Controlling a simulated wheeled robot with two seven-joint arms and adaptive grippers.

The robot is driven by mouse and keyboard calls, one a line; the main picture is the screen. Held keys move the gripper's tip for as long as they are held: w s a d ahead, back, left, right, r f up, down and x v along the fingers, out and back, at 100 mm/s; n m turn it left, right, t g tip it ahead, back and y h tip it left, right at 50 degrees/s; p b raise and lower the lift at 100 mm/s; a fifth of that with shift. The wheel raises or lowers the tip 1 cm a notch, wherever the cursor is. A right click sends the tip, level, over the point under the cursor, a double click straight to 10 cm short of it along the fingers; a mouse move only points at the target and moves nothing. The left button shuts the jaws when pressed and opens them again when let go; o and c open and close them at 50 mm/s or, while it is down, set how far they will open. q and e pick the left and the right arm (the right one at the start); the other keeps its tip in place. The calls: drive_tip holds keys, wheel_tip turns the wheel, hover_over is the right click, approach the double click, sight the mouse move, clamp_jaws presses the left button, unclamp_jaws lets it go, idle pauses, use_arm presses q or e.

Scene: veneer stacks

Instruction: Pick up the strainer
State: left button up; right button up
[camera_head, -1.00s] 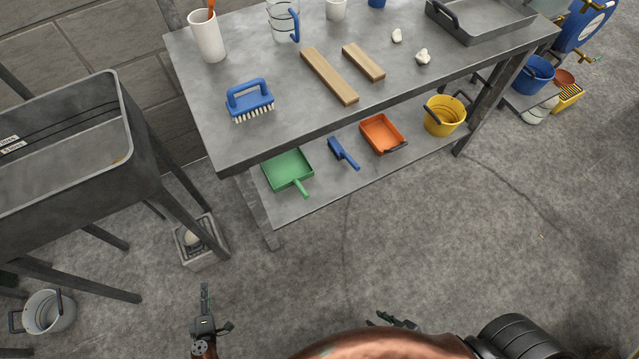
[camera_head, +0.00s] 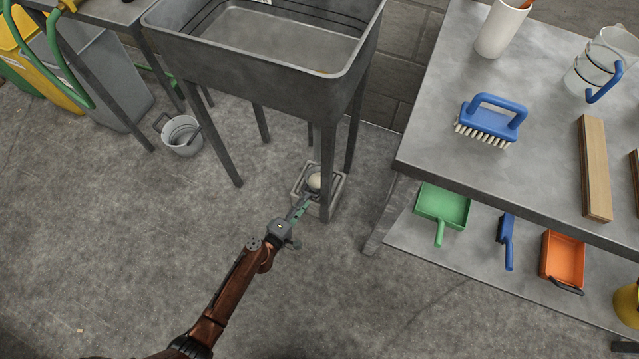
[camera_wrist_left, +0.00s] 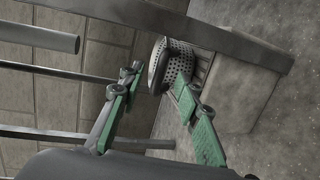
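The strainer (camera_head: 315,181) shows in the head view as a small pale round shape on a grey block under the sink. In the left wrist view it is a perforated metal dome with a rim (camera_wrist_left: 177,64), lying against the block. My left gripper (camera_head: 305,202) reaches to the near side of the block. In the left wrist view its green-padded fingers (camera_wrist_left: 158,76) are apart, with the strainer at and just beyond the tips. I see no firm grip on it. A dark piece at the lower right edge of the head view may be my right gripper (camera_head: 622,346); its fingers cannot be made out.
A metal sink (camera_head: 240,68) on legs stands over the block (camera_head: 326,206), one leg close beside the strainer. A workbench (camera_head: 430,145) with a blue brush (camera_head: 492,118) is to the right. A grey bucket (camera_head: 181,136) stands at left. The floor in front is clear.

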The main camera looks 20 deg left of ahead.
use_arm(q)
drive_tip(key=b+x, duration=0.1)
drive_tip(key=x, duration=0.3)
drive_tip(key=shift+s+f, duration=0.1)
drive_tip(key=shift+f, duration=0.1)
drive_tip(key=shift+w, duration=0.35)
drive_tip(key=shift+r, duration=0.1)
clamp_jaws()
